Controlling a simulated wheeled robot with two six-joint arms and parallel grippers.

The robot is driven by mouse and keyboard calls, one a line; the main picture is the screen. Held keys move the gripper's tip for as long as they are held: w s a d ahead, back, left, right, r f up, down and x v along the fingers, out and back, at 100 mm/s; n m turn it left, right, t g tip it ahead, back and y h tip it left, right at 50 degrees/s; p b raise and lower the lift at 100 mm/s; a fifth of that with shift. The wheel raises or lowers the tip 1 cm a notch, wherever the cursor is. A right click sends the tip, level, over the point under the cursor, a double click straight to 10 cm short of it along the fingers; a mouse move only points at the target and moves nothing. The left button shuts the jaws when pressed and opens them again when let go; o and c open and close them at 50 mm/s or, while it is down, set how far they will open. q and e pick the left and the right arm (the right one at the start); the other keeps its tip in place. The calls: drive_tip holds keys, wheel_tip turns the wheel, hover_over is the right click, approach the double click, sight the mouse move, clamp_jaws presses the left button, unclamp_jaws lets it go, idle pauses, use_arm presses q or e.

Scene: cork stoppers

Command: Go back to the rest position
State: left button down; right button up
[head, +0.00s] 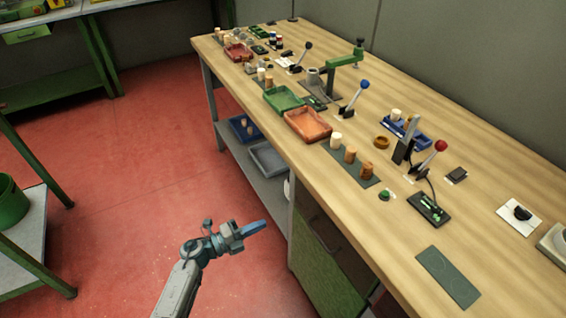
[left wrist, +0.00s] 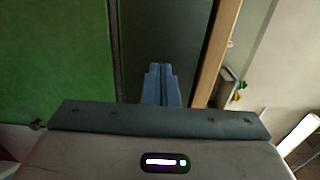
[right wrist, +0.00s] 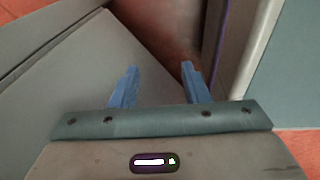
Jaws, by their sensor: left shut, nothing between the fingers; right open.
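My left gripper (head: 254,227) is shut and empty, with its blue fingers together. It hangs over the red floor, to the left of the workbench's front edge. The right arm does not show in the head view.
The wooden workbench (head: 470,215) runs along the right. On it are cork stoppers (head: 350,154), an orange tray (head: 308,125), a green tray (head: 283,98), a blue tray (head: 415,137) and levers. A green cabinet (head: 330,262) stands under it. The red floor (head: 140,180) at left is mostly clear.

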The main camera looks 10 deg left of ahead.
use_arm(q)
drive_tip(key=s+a+f+n+y, duration=0.5)
drive_tip(key=f+n, duration=0.2)
drive_tip(key=f, duration=0.3)
drive_tip(key=s+a+f+n+y, duration=0.45)
drive_tip(key=s+f+n, duration=0.2)
drive_tip(key=f, duration=0.35)
drive_tip(key=s+a+f+n+y, duration=0.45)
drive_tip(key=f+n, duration=0.25)
drive_tip(key=f, duration=0.3)
drive_tip(key=s+a+f+n+g, duration=0.1)
drive_tip(key=s+f+n+g, duration=0.1)
drive_tip(key=s, duration=0.8)
drive_tip(key=s+a+f+n+g+y, duration=0.1)
drive_tip(key=s+f+n+g, duration=0.2)
drive_tip(key=s+f, duration=0.3)
drive_tip(key=s+a+f+n+g, duration=0.1)
drive_tip(key=s+f+n+g, duration=0.2)
drive_tip(key=s, duration=1.1)
wheel_tip(320, 180, down, 2)
drive_tip(key=shift+s+f+g, duration=0.1)
drive_tip(key=shift+s+g, duration=0.25)
drive_tip(key=shift+g, duration=0.35)
